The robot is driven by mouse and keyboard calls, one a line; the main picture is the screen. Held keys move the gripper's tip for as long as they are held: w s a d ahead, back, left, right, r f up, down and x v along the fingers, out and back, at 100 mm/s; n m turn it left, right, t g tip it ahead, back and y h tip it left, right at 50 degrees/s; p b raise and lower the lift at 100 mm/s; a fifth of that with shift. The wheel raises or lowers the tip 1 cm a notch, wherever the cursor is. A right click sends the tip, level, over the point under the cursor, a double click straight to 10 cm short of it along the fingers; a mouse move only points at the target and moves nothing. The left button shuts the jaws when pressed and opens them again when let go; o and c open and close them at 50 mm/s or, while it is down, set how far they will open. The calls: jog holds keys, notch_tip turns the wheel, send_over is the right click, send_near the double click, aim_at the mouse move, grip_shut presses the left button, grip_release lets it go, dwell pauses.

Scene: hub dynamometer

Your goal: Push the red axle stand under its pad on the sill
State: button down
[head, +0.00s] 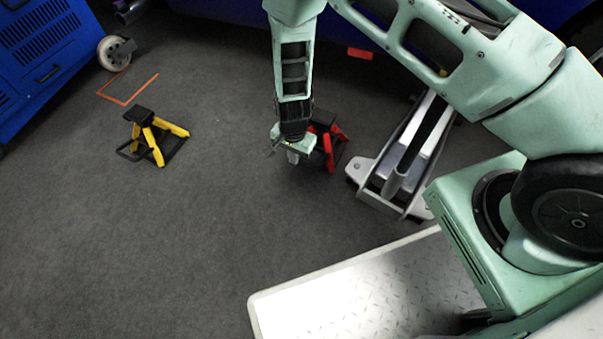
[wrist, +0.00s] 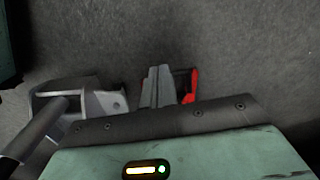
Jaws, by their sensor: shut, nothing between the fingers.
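The red axle stand (head: 331,158) stands on the grey floor in the head view, partly hidden behind my gripper. A red part of it also shows in the wrist view (wrist: 193,86), just right of the fingers. My gripper (head: 292,157) points down at the stand's left side in the head view. Its fingers (wrist: 158,84) are together with nothing between them. I cannot tell whether they touch the stand. A red pad (head: 360,53) shows at the lower edge of the blue car (head: 225,12), farther back and to the right of the stand.
A grey floor jack (head: 366,171) stands close right of the red stand and shows in the wrist view (wrist: 112,102). A yellow axle stand (head: 160,152) and orange floor marking (head: 124,104) are left. A blue wheeled cabinet (head: 50,45) is far left. Floor between is clear.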

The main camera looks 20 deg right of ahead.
jog(key=w+d+f+b, duration=0.2)
jog(key=d+f+b, duration=0.1)
jog(key=f+b, duration=0.5)
notch_tip(320, 180, down, 3)
jog(key=shift+w, duration=0.4)
jog(key=shift+d, duration=0.15)
